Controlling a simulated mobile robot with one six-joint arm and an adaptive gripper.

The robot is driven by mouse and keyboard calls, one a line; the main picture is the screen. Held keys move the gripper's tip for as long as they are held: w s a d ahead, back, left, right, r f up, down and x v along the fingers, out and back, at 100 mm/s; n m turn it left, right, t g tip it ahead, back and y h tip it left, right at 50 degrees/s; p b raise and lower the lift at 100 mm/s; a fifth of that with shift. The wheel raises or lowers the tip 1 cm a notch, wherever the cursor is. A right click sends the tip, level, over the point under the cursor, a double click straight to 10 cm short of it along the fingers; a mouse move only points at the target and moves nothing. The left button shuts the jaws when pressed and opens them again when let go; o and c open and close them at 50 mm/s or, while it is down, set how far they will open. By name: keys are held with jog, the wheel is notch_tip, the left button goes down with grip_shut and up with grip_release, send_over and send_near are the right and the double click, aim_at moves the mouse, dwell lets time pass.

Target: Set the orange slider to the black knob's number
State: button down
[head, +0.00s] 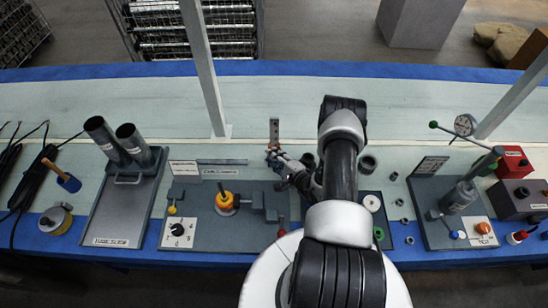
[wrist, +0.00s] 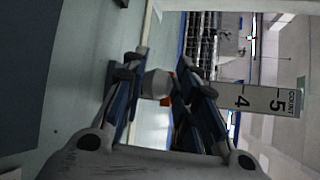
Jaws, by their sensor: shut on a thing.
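The black knob (head: 178,229) sits on a white dial on the left grey panel in the head view; its number is too small to read. An upright scale plate (head: 274,128) stands behind that panel. In the wrist view the scale plate (wrist: 262,98) shows COUNT, 5 and 4, with the lower numbers hidden by my fingers. My gripper (head: 276,156) is at the lower part of the plate. In the wrist view my gripper (wrist: 160,82) is shut on a rounded grey piece, with a little of the orange slider (wrist: 173,98) showing beside it. The rest of the slider is hidden.
A yellow-orange valve (head: 226,200) and a grey vice-like block stand on the same panel.

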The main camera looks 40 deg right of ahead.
jog(key=shift+f, duration=0.15)
notch_tip(320, 180, down, 4)
jog(key=b, duration=0.3)
jog(key=shift+s, duration=0.1)
jog(key=shift+a, duration=0.1)
jog(key=c, duration=1.3)
grip_release()
jog(key=v, duration=0.8)
